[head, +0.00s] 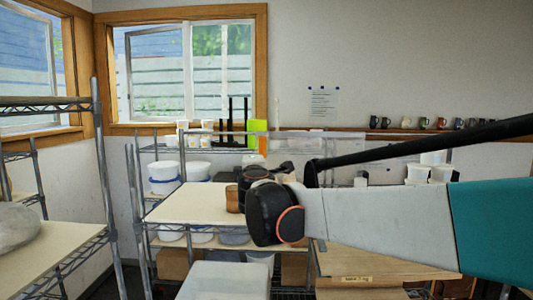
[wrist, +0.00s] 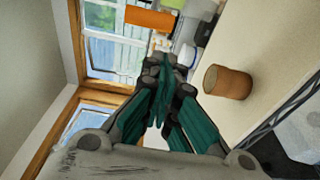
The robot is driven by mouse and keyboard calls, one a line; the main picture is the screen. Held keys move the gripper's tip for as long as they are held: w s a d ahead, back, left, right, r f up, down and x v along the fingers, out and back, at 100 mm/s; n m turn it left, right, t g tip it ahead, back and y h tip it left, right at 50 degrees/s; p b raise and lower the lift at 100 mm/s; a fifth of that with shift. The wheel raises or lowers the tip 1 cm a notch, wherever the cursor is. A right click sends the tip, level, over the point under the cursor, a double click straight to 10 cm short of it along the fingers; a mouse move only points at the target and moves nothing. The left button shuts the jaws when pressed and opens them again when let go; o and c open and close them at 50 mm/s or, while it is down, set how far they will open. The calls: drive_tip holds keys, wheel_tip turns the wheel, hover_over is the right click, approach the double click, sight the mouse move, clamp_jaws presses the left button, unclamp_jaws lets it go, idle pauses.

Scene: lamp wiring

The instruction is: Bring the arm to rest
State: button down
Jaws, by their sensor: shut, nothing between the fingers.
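My gripper (wrist: 167,66) is shut with nothing between its teal fingers in the wrist view. It is over or near a pale worktop (head: 185,208), which also shows in the wrist view (wrist: 262,42). In the head view my white and teal arm reaches in from the right across the worktop, and its dark joints hide much of the gripper. A brown cylindrical cup (wrist: 228,82) stands on the worktop beside the fingers, apart from them; it shows in the head view too (head: 232,199). No lamp or wire can be made out.
A wire shelf (head: 97,180) with a grey rounded object (head: 17,226) stands at left. White tubs (head: 164,172) sit behind the worktop. A translucent bin (head: 226,280) stands in front. Mugs (head: 441,123) line a wall ledge. The worktop's left part is clear.

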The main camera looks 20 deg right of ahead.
drive_tip(key=s+d+f+m+g+h+b, duration=0.1)
drive_tip(key=s+d+f+m+g+b, duration=0.3)
drive_tip(key=s+f+b, duration=0.7)
drive_tip(key=s+d+f+m+g+h+b, duration=0.15)
drive_tip(key=s+d+f+m+b, duration=0.4)
drive_tip(key=f, duration=0.95)
drive_tip(key=s+a+f+m+g+y+b, duration=0.1)
drive_tip(key=s+a+f+m+y+b, duration=0.1)
drive_tip(key=s+f, duration=0.5)
drive_tip(key=s+a+f+m+g+y+b, duration=0.2)
drive_tip(key=s+a+f+b, duration=0.2)
drive_tip(key=f, duration=0.9)
drive_tip(key=s+a+f+m+g+y+b, duration=0.2)
drive_tip(key=s+f+b, duration=0.4)
drive_tip(key=s+f, duration=0.4)
drive_tip(key=shift+s+a+f, duration=0.35)
drive_tip(key=shift+a+f, duration=0.05)
drive_tip(key=shift+a, duration=0.25)
